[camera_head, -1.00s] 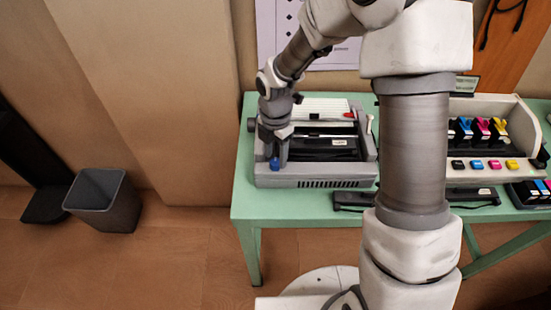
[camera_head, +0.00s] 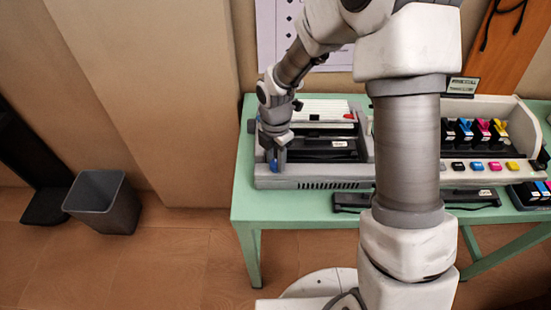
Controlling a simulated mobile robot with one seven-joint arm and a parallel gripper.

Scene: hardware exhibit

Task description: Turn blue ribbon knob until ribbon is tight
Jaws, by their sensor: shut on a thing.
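The blue ribbon knob (camera_head: 275,166) shows as a small blue patch at the front left of the grey printer (camera_head: 325,183) on the green table. My gripper (camera_head: 275,157) points down over the knob and is shut on it. The fingers hide most of the knob. A black bar with a white label (camera_head: 338,144) lies across the open printer. The ribbon itself cannot be made out, so its tightness cannot be told.
My own arm column hides the middle of the table. To the right stands a light tray (camera_head: 460,167) with several coloured cartridges. A black bar (camera_head: 352,199) lies before the printer on the green table (camera_head: 243,213). A grey bin (camera_head: 103,204) stands on the floor at left.

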